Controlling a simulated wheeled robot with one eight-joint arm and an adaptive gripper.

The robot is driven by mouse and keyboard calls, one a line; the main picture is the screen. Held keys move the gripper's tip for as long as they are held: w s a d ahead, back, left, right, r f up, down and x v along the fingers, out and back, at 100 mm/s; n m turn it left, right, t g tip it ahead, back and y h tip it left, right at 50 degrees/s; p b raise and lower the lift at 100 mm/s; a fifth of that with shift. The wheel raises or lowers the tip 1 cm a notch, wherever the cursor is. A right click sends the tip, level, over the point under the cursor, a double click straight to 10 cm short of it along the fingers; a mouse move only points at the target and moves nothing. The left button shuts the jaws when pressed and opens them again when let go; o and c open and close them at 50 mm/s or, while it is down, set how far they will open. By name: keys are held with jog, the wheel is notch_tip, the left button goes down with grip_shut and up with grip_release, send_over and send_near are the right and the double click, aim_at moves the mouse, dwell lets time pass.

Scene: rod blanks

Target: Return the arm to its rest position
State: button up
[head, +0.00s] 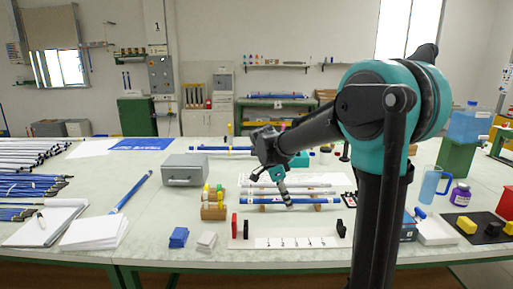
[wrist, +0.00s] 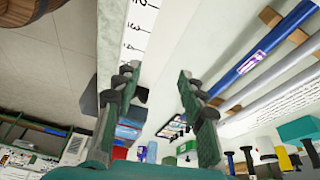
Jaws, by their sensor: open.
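My arm rises on the right of the head view, bends at a teal joint and reaches left over the table. My gripper (head: 285,193) points down above the rods in the middle of the table. In the wrist view my gripper (wrist: 155,95) shows two fingers well apart with nothing between them. A blue rod (head: 262,201) lies on wooden supports close by the fingertips in the head view; whether they touch cannot be told. The blue rod (wrist: 262,52) shows to the right of the fingers in the wrist view, with grey rods beside it.
A numbered white board (head: 290,242) with red and black blocks lies in front. A grey box (head: 184,170) stands left of my gripper. A blue pitcher (head: 431,188) and a purple bottle (head: 460,194) stand right. Rods and papers cover the left. Bare table shows around the grey box.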

jog(key=s+d+f+n, duration=0.2)
jog(key=s, duration=0.1)
jog(key=s+d+f+n+t+y, duration=0.1)
jog(key=s+d+f+n, duration=0.1)
jog(key=s+n, duration=0.1)
jog(key=s+d+f+n+y, duration=0.1)
jog(key=s+d+f+n, duration=0.1)
jog(key=s+n, duration=0.1)
jog(key=shift+s+d+f+t, duration=0.15)
jog(key=shift+s+f+t, duration=0.2)
jog(key=shift+s, duration=0.2)
jog(key=s+d+f+n+t+y, duration=0.2)
jog(key=s+f+n, duration=0.4)
jog(key=s, duration=0.3)
jog(key=shift+s+f+n, duration=0.25)
jog(key=shift+s+n, duration=0.1)
jog(key=shift+n, duration=0.45)
